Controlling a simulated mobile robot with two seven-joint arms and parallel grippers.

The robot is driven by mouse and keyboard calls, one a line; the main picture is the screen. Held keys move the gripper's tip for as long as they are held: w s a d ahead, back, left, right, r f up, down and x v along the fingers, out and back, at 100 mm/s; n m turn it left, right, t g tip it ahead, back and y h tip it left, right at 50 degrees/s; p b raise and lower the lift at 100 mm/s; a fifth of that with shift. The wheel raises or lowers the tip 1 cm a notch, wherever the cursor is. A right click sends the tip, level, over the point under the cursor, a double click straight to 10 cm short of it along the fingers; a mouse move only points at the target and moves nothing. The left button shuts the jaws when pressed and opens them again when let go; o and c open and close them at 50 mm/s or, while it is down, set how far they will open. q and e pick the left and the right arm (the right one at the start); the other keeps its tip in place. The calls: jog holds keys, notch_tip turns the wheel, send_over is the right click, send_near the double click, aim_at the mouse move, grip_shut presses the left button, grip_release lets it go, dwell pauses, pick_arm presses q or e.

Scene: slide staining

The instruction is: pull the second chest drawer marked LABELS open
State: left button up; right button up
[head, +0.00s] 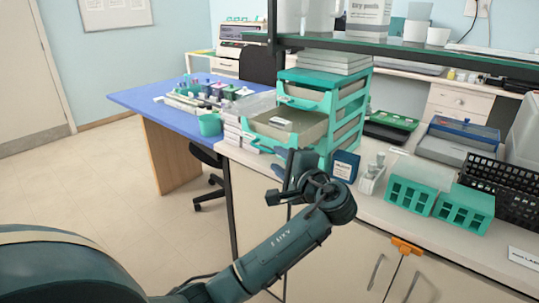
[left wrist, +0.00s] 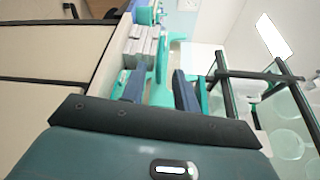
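The green drawer chest (head: 349,105) stands on the counter by the shelf frame. Its upper drawer (head: 305,97) sticks out slightly. The drawer below it (head: 287,127) is pulled out further, showing a beige interior. No LABELS marking is readable, and lower drawer fronts are partly hidden behind my gripper. My left gripper (head: 297,163) is raised in front of the chest, just below the pulled-out drawer. In the left wrist view my left gripper (left wrist: 158,88) has its two dark fingers apart, with green chest parts beyond them. I cannot tell whether it touches the drawer. My right gripper is not in view.
White stacked boxes (head: 239,132) stand left of the chest. A dark blue box (head: 344,165) and green racks (head: 409,195) stand to its right on the counter. The floor (head: 110,190) at left is clear.

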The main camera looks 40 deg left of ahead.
pick_arm(q)
jog(key=v, duration=0.5)
jog(key=shift+d, duration=0.2)
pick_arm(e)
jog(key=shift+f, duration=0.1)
pick_arm(q)
jog(key=s+d+f+m+t+h+p, duration=0.1)
jog(key=s+d+f+h, duration=0.2)
jog(key=f, duration=0.4)
jog(key=s+d+f+m+t+h+p, duration=0.1)
jog(key=d+f+h, duration=0.1)
jog(key=f+h, duration=0.45)
jog(key=s+d+f+m+t+h+p, duration=0.1)
jog(key=s+d+f+h, duration=0.15)
jog(key=f, duration=0.55)
jog(key=s+d+f+n+h+p, duration=0.1)
jog(key=s+d+f+n+h, duration=0.1)
jog(key=s, duration=0.5)
jog(key=s+d+f+n+h+p, duration=0.1)
jog(key=s+d+n+h, duration=0.3)
jog(key=s, duration=0.4)
jog(key=shift+s+d+f+n+h, duration=0.15)
jog(key=shift+d+f+n+h, duration=0.15)
jog(key=shift+f+n, duration=0.4)
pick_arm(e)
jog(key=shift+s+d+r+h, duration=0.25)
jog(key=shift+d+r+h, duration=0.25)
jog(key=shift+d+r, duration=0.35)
